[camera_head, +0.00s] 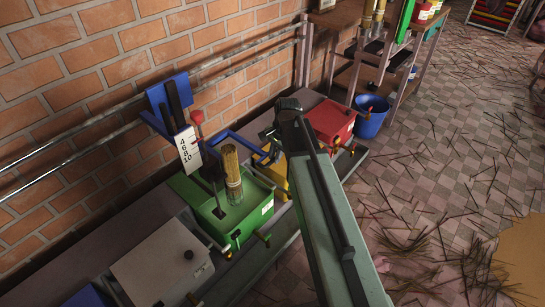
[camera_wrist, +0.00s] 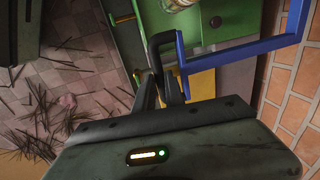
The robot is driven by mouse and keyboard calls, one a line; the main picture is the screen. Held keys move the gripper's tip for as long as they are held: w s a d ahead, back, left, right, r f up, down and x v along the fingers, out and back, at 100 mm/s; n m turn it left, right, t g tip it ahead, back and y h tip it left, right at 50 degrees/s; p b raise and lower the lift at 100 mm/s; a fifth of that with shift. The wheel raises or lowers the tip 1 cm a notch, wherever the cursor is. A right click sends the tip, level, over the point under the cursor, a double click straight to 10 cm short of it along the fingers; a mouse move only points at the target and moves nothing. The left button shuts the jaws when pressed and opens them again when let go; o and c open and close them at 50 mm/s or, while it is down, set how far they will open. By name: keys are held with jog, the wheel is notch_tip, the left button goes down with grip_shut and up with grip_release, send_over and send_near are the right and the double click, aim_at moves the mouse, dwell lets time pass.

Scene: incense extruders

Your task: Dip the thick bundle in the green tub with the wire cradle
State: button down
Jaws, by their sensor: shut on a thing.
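The green tub (camera_head: 222,215) stands on the bench below the brick wall; part of it also shows in the wrist view (camera_wrist: 128,38). A thick tan bundle (camera_head: 231,165) stands upright over the tub, its lower part within a pale, see-through holder; I cannot make out the wires of a cradle. The bundle's end shows at the top of the wrist view (camera_wrist: 178,3). A blue bar frame (camera_head: 236,136) reaches from behind the tub towards my gripper (camera_head: 270,134). In the wrist view my gripper (camera_wrist: 160,78) is shut on the black grip (camera_wrist: 160,42) of the blue bar (camera_wrist: 240,50).
A white number plate (camera_head: 189,149) and a red-knobbed lever (camera_head: 197,118) stand behind the tub. A grey tub (camera_head: 160,265) is on the left, a yellow tub (camera_head: 273,170) and a red tub (camera_head: 332,121) on the right. A blue bucket (camera_head: 371,117) and scattered sticks are on the floor.

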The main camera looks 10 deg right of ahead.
notch_tip(320, 180, up, 5)
jog(key=p, duration=0.4)
jog(key=shift+s+d+r, duration=0.1)
jog(key=shift+d+r, duration=0.05)
jog(key=c, duration=1.4)
grip_release()
jog(key=shift+r, duration=0.15)
notch_tip(320, 180, up, 7)
jog(key=s+p, duration=0.1)
jog(key=p, duration=0.7)
jog(key=shift+d+r, duration=0.2)
jog(key=shift+d, duration=0.25)
